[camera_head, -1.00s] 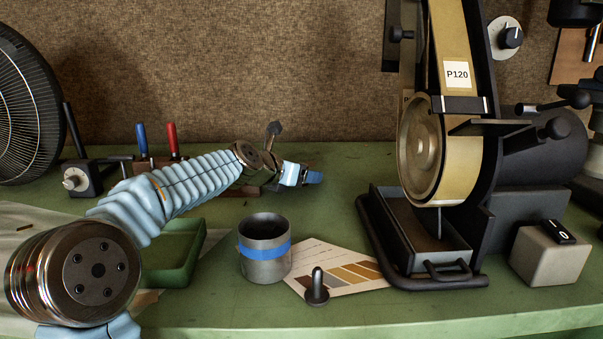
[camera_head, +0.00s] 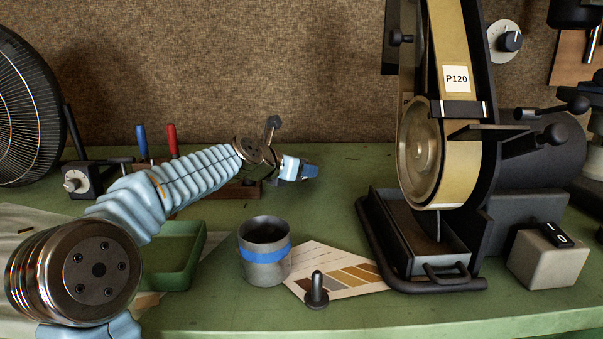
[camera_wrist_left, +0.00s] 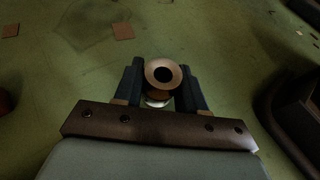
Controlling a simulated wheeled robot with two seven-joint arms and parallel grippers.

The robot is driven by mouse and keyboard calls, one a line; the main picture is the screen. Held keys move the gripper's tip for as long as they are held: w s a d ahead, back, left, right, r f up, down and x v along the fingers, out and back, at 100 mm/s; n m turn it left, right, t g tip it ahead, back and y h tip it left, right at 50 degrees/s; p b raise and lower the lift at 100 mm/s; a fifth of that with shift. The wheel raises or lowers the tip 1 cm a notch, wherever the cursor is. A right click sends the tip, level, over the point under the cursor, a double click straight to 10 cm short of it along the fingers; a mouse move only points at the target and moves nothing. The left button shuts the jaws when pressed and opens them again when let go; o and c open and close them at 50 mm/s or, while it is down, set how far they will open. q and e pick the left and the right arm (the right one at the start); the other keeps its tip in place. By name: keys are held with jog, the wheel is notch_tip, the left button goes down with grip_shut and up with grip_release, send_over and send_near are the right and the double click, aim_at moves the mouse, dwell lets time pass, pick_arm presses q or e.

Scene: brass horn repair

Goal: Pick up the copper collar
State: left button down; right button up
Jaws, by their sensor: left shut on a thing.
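My left gripper (camera_head: 308,171) is at the back of the bench, in the middle of the head view, at the end of my pale blue sleeved arm. In the left wrist view its two dark fingers (camera_wrist_left: 162,76) are closed on a round metal collar with a dark central hole. The copper collar (camera_wrist_left: 163,88) sits between the fingertips, its flared, coppery rim facing the camera. A pale, shiny part shows just below it. In the head view the collar is too small or hidden to make out. My right gripper is in neither view.
A grey cup with a blue band (camera_head: 264,270), a dark peg on a round base (camera_head: 316,296) and a colour card (camera_head: 352,283) stand front centre. A belt sander (camera_head: 445,150) fills the right. A green tray (camera_head: 190,270) lies left. Bench around the gripper's right is clear.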

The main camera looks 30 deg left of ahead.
pick_arm(q)
jog(key=s+d+r, duration=0.8)
jog(key=d+r, duration=0.3)
jog(key=shift+s+d+r, duration=0.15)
jog(key=shift+s+d, duration=0.05)
jog(key=shift+d, duration=0.05)
